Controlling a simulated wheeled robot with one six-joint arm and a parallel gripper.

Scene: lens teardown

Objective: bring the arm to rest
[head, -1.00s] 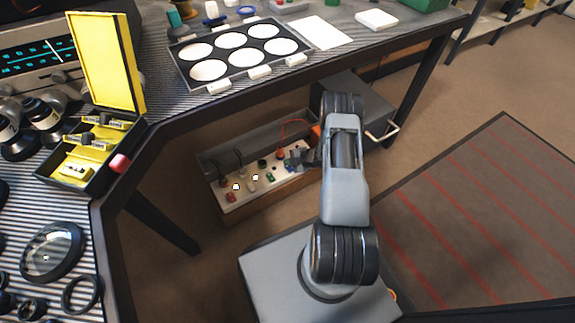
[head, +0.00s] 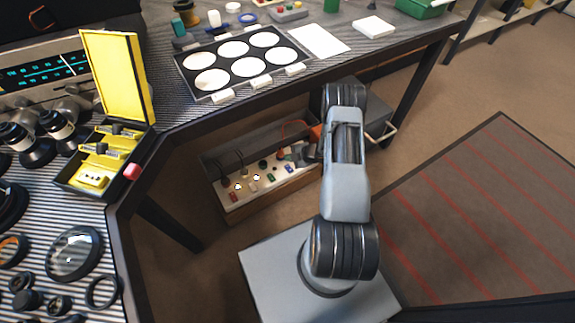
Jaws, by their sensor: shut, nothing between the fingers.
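My arm rises from my grey base at the lower middle of the head view and folds at a black elbow joint near the bench edge. My gripper (head: 306,155) shows only in part, small and dark, left of the upper arm link. It is shut and empty, in front of or over the right end of the open box under the bench. The arm link hides much of the wrist.
The striped workbench (head: 185,112) carries a tray of white discs (head: 205,96), an open yellow case (head: 118,75) and several lens parts. Below it is an open box of small parts (head: 232,211). A red-striped mat (head: 480,215) lies on clear floor at right.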

